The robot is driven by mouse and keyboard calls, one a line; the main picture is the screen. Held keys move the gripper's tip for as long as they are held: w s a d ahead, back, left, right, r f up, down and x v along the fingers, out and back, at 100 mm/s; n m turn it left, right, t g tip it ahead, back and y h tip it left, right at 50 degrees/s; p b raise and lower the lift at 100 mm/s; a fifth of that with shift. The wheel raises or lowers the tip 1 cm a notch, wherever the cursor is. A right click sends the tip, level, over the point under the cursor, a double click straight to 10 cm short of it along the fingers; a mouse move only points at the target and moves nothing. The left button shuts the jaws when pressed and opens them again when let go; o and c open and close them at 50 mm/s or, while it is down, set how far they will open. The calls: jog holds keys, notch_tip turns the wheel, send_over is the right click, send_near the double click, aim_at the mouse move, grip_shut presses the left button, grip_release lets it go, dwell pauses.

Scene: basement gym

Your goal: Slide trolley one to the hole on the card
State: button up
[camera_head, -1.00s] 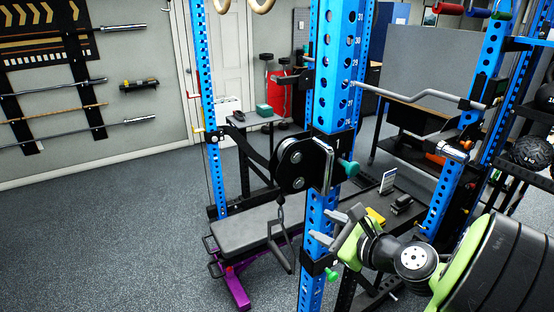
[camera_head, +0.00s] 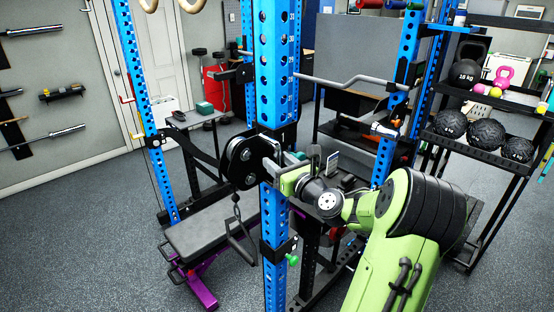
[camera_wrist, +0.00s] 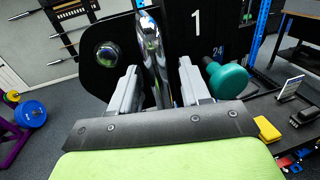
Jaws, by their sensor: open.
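Trolley one (camera_wrist: 212,28) is a black carriage marked "1" on a blue perforated upright (camera_head: 276,80). Its pulley wheels (camera_head: 243,162) show on its left in the head view. A chrome handle (camera_wrist: 152,45) stands on its face, with a teal knob (camera_wrist: 229,80) to the right. My gripper (camera_head: 279,166) is at the trolley; in the wrist view my gripper (camera_wrist: 160,84) is open, one finger on each side of the handle. Contact is not clear. The card (camera_wrist: 291,88) stands on a dark surface at right; it also shows in the head view (camera_head: 332,161). Its writing is unreadable.
A padded bench (camera_head: 208,235) stands left of the upright. A lower black bracket (camera_head: 278,248) with a green knob sits on the same upright. A bar (camera_head: 350,82) crosses behind. A ball rack (camera_head: 490,150) is at right. Floor at left is clear.

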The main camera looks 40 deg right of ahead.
jog(key=shift+w, duration=0.45)
grip_shut()
notch_tip(320, 180, down, 20)
jog(key=b, duration=1.1)
jog(key=shift+r, duration=0.15)
